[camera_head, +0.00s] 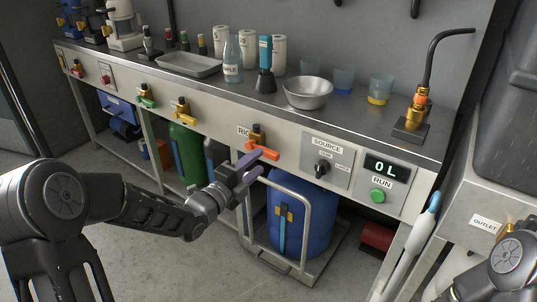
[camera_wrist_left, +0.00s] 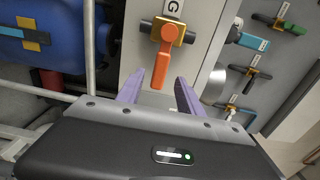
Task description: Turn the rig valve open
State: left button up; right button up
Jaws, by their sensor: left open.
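The rig valve has a brass body (camera_head: 257,135) and an orange lever (camera_head: 264,151) on the bench's front panel. Its label is partly hidden in the head view. In the left wrist view the orange lever (camera_wrist_left: 161,66) hangs from the brass body (camera_wrist_left: 168,32) towards my gripper. My left gripper (camera_head: 257,166) is open and empty, with purple fingers just below and in front of the lever. In the wrist view the gripper (camera_wrist_left: 155,88) has its fingertips on either side of the lever's free end, with gaps on both sides. My right gripper is out of view.
A display (camera_head: 386,168) reads 0 L above a green RUN button (camera_head: 379,195). A source knob (camera_head: 322,169) sits right of the valve. A metal frame (camera_head: 308,206) and blue drum (camera_head: 298,226) stand below. Yellow (camera_head: 182,106) and green (camera_head: 146,97) valves lie left.

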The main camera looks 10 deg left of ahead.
aim_at(266, 155)
pick_arm(q)
jog(key=b+x, duration=0.1)
jog(key=x, duration=0.5)
jog(key=shift+c, duration=0.2)
grip_shut()
dwell(1.2)
